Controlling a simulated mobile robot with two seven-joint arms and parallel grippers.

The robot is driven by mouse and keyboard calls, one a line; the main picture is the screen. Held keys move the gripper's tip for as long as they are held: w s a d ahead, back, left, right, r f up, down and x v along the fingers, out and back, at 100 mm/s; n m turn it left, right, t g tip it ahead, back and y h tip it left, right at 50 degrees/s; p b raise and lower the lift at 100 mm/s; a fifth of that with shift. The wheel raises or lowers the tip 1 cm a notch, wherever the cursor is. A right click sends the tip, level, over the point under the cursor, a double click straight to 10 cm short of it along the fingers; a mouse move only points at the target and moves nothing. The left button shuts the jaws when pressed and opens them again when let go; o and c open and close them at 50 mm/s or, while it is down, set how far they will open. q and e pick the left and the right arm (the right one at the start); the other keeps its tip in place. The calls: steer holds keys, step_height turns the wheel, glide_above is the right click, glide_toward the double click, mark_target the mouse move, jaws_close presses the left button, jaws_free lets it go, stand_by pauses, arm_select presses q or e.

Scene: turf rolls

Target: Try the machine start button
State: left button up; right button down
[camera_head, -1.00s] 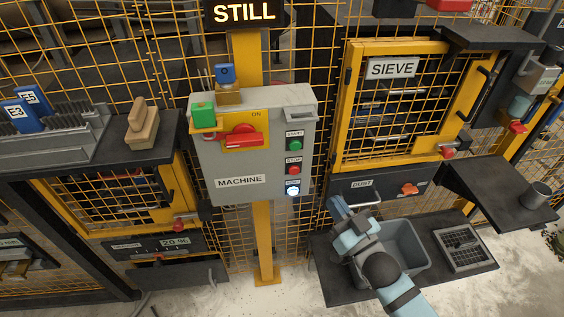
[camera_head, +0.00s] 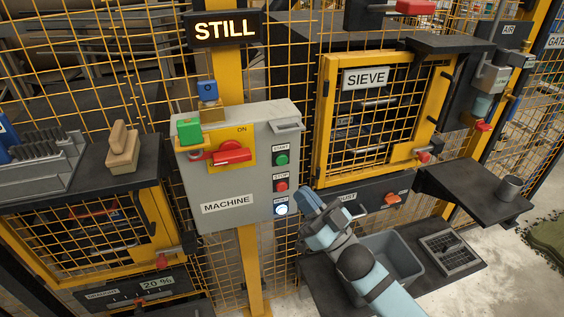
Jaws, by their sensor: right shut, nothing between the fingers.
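The grey machine box (camera_head: 245,126) stands on a yellow post. Its green start button (camera_head: 281,159) sits under a START label, above the red stop button (camera_head: 280,184). Below them is a lit white-blue button (camera_head: 281,209) with a label too small to read surely. A red rotary switch (camera_head: 232,153) sits on a yellow plate marked ON. A sign (camera_head: 224,29) above reads STILL. My right gripper (camera_head: 308,203) is shut and empty, a little right of the lit button and below the start button; whether it touches the box I cannot tell. My left gripper is not in view.
A green padlock-like block (camera_head: 189,131) and a blue one (camera_head: 207,92) sit at the box's upper left. The yellow SIEVE door (camera_head: 380,120) is to the right. A grey bin (camera_head: 397,256) lies beneath my right arm. A brush (camera_head: 122,146) rests on the left shelf.

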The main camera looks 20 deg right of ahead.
mark_target(282, 160)
arm_select(q)
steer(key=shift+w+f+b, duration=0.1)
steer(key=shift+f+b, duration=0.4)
steer(key=shift+b, duration=0.55)
arm_select(e)
steer(key=w, duration=0.8)
steer(key=shift+w+a, duration=0.2)
steer(key=shift+w, duration=0.2)
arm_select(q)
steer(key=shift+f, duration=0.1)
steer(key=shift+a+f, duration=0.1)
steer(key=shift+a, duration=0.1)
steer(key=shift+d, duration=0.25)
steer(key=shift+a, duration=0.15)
arm_select(e)
steer(key=shift+w, duration=0.1)
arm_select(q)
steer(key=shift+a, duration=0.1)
arm_select(e)
steer(key=shift+w, duration=0.3)
